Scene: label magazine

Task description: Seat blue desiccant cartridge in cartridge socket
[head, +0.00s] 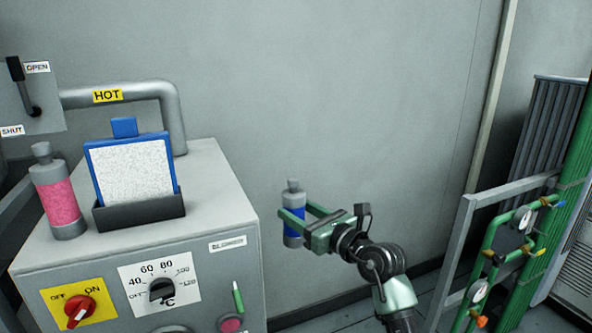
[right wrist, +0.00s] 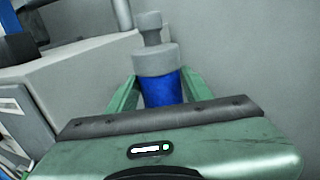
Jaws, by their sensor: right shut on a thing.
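The blue desiccant cartridge (head: 293,241) has a grey cap and neck and a blue body. My right gripper (head: 297,213) is shut on it and holds it upright in the air, to the right of the grey cabinet. In the right wrist view the cartridge (right wrist: 163,88) stands between the two green fingers of the gripper (right wrist: 155,88). A pink cartridge (head: 60,202) of similar shape stands on the cabinet top at the left. I cannot make out an empty cartridge socket in these views. My left gripper is not in view.
The grey cabinet (head: 215,190) carries a blue-framed white panel (head: 133,170) in a dark holder. A pipe marked HOT (head: 172,105) runs behind it. Knobs and a dial are on its front. A rack with green pipes (head: 500,235) stands at the right.

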